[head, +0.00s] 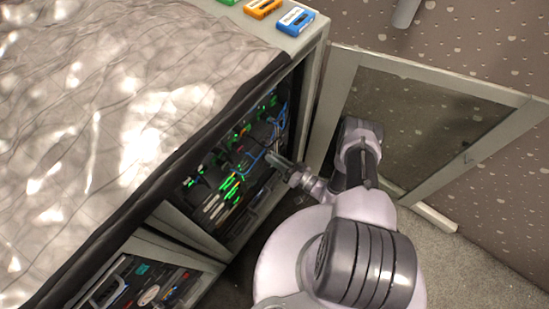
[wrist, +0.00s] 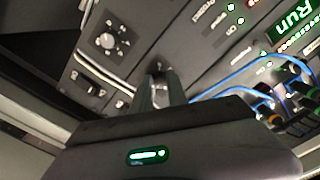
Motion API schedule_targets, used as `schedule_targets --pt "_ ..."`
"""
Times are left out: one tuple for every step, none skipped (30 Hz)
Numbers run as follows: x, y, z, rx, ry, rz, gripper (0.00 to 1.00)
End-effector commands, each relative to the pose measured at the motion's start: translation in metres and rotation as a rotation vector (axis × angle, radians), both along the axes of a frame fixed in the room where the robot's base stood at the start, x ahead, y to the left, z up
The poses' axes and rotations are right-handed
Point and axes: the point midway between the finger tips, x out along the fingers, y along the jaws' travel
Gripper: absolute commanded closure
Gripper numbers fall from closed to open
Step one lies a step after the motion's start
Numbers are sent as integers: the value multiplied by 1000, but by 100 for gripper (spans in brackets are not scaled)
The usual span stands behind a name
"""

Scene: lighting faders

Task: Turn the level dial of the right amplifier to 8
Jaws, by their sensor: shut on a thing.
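In the head view my gripper (head: 277,160) reaches through the open cabinet front to the equipment panel. In the wrist view my gripper (wrist: 157,78) is shut on a dial at the panel, which I take to be the level dial of the right amplifier. The fingers hide nearly all of this dial and its scale, so its setting cannot be read.
Blue cables (wrist: 235,77) hang close to the right of my gripper. A lit green "Run" display (wrist: 291,20) is at upper right. The glass cabinet door (head: 420,120) stands open right of my arm. Colored cassettes (head: 296,20) lie on top of the cabinet.

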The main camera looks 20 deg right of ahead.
Motion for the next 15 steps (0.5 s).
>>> schedule_targets --pt "0 0 0 0 1 -1 100" --pt "0 0 0 0 1 -1 100" --pt "0 0 0 0 1 -1 100" --pt "0 0 0 0 1 -1 100" --pt "0 0 0 0 0 -1 75" --pt "0 0 0 0 0 -1 68" --pt "0 0 0 0 0 -1 62" --pt "0 0 0 0 0 -1 59" --pt "0 0 0 0 0 0 59" --pt "0 0 0 0 0 0 59" --pt "0 0 0 0 0 0 59" --pt "0 0 0 0 0 0 59" --pt "0 0 0 -1 -1 0 59" --pt "0 0 0 -1 -1 0 59" --pt "0 0 0 -1 -1 0 59"
